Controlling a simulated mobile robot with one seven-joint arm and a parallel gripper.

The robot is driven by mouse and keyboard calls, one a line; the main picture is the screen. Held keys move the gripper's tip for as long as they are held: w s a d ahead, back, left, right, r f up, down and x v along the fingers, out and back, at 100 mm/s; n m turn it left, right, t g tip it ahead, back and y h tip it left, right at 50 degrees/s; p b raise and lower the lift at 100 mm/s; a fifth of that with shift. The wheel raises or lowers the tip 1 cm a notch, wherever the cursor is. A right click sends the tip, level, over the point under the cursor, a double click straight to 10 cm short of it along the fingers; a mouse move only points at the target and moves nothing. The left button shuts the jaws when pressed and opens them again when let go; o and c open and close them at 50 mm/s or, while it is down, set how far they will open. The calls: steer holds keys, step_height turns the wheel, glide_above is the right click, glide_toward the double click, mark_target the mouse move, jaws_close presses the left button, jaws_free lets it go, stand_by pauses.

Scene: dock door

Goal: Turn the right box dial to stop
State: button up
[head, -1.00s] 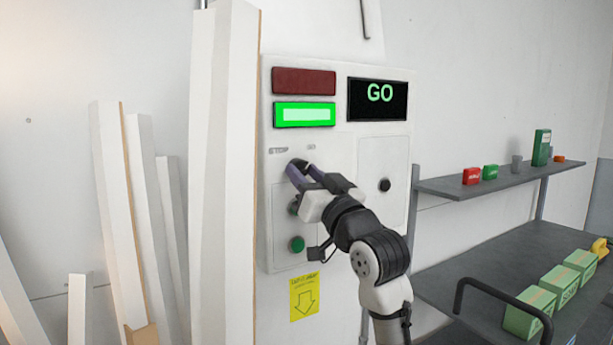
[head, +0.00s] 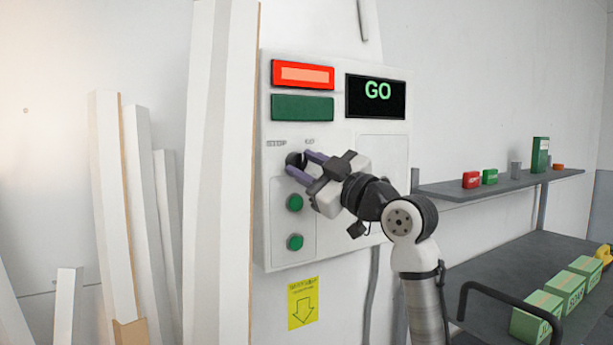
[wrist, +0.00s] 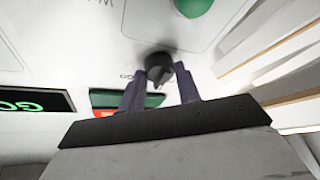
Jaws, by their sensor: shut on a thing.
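The grey-white control box (head: 335,135) is on the wall in the head view. Its black dial (head: 293,160) sits below the STOP label (head: 276,143) and GO label (head: 310,141). My gripper (head: 300,164) is shut on this dial, with purple fingers on either side of it. In the wrist view the dial (wrist: 158,68) shows between the two fingers (wrist: 161,86). Its exact pointing direction is hard to tell. The red lamp (head: 303,74) is lit, and the green lamp (head: 302,107) is dark. The display (head: 376,96) reads GO.
Two green buttons (head: 295,202) sit below the dial. A yellow arrow label (head: 303,303) is under the box. White boards (head: 225,170) lean close on the left. A shelf (head: 500,185) and a bench with green boxes (head: 562,290) stand at right.

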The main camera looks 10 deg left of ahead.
steer(key=n+g, duration=0.1)
steer(key=n, duration=0.3)
steer(key=shift+r+n+g, duration=0.15)
steer(key=shift+n+g, duration=0.15)
steer(key=shift+g, duration=0.1)
steer(key=shift+w+r+n+g+h+p, duration=0.1)
steer(key=shift+n+g+h+p, duration=0.25)
steer(key=shift+n, duration=0.7)
steer(key=shift+n+g+h+p, duration=0.25)
steer(key=shift+n+h+p, duration=0.1)
steer(key=shift+n, duration=0.7)
steer(key=o, duration=1)
steer(key=shift+c, duration=0.2)
steer(key=shift+d, duration=0.15)
steer(key=b+v, duration=0.4)
steer(key=v, duration=0.9)
steer(key=shift+d, duration=0.3)
steer(key=shift+d, duration=0.1)
